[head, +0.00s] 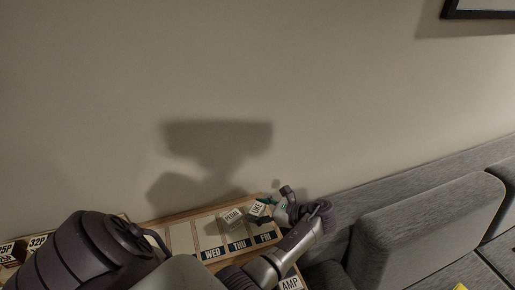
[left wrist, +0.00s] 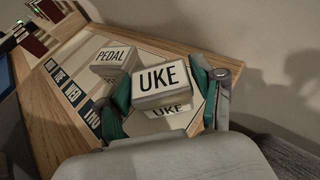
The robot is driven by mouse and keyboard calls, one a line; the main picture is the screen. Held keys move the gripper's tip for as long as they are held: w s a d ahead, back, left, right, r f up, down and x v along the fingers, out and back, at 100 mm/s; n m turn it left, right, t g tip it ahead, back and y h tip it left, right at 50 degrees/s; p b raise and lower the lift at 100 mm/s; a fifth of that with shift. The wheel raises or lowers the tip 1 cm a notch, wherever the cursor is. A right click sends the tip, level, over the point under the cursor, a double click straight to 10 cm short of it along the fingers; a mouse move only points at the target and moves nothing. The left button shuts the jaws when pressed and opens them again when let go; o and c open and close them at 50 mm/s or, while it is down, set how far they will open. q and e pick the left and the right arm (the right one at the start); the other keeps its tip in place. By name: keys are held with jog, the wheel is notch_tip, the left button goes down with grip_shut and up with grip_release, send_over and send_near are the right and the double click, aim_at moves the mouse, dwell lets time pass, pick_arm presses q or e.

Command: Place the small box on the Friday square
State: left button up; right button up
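The small box labelled UKE (head: 257,208) is at the far right end of the day board, over the Friday column, whose FRI label (head: 264,238) shows in front of it. In the left wrist view the UKE box (left wrist: 162,80) sits between the teal fingertips of my left gripper (left wrist: 162,92), which appear to press on its sides. My left gripper also shows in the head view (head: 275,207). Whether the box touches the board beneath is hard to tell. My right gripper is not in view.
A PEDAL box (head: 231,217) stands on the neighbouring Thursday column. A box labelled AMP (head: 290,284) is near the bottom edge. Several labelled boxes (head: 37,242) are at the left. The wall is behind the board, and a grey sofa (head: 420,225) is at the right.

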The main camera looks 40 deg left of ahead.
pick_arm(q)
jog(key=shift+o, duration=0.7)
jog(key=shift+r, duration=0.15)
jog(key=p+v, duration=0.2)
jog(key=v, duration=1)
jog(key=shift+p, duration=0.4)
